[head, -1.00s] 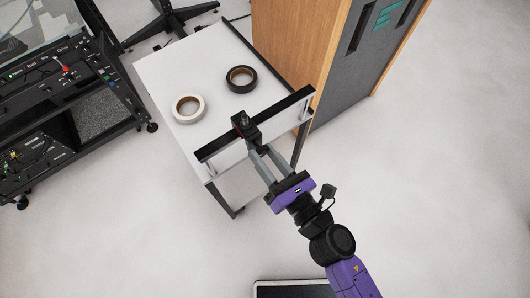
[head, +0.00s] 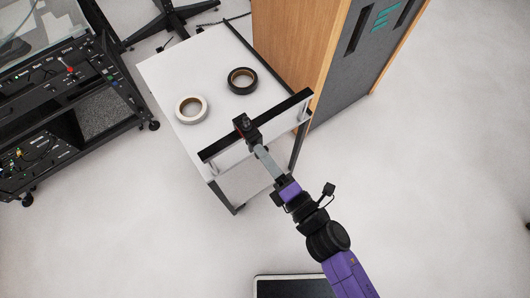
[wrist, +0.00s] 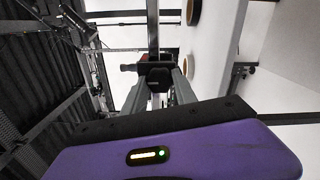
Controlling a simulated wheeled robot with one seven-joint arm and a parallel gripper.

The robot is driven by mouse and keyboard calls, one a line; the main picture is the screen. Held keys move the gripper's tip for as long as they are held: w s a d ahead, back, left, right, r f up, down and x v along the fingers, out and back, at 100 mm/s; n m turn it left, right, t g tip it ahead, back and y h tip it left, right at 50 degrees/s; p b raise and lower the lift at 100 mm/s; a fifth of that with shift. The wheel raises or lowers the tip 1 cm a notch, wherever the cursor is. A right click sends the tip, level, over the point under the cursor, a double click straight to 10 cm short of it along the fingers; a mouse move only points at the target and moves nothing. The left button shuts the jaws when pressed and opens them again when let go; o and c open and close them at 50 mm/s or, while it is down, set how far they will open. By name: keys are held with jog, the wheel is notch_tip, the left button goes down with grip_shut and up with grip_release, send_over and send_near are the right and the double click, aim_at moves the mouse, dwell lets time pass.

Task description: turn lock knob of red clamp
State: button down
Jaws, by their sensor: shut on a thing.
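The red clamp (head: 242,124) sits on a black rail at the front edge of the white table; it looks mostly black, with a little red showing. My gripper (head: 257,149) reaches it from the front, its grey fingers shut on the clamp's black lock knob. In the wrist view the knob (wrist: 158,76) shows between the two finger ends, and a bit of red on the clamp (wrist: 168,57) shows behind it. In the head view one finger largely hides the other, and the fingers partly hide the knob.
The black rail (head: 287,106) runs along the front of the white table (head: 170,75). A white tape roll (head: 180,113) and a black tape roll (head: 233,84) lie on it. A wooden cabinet (head: 290,50) stands close at right, a black equipment rack (head: 90,75) at left.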

jog(key=shift+a+r+m, duration=0.1)
jog(key=shift+r+m, duration=0.05)
jog(key=shift+m, duration=17.05)
jog(key=c, duration=1)
grip_release()
jog(key=shift+o, duration=0.2)
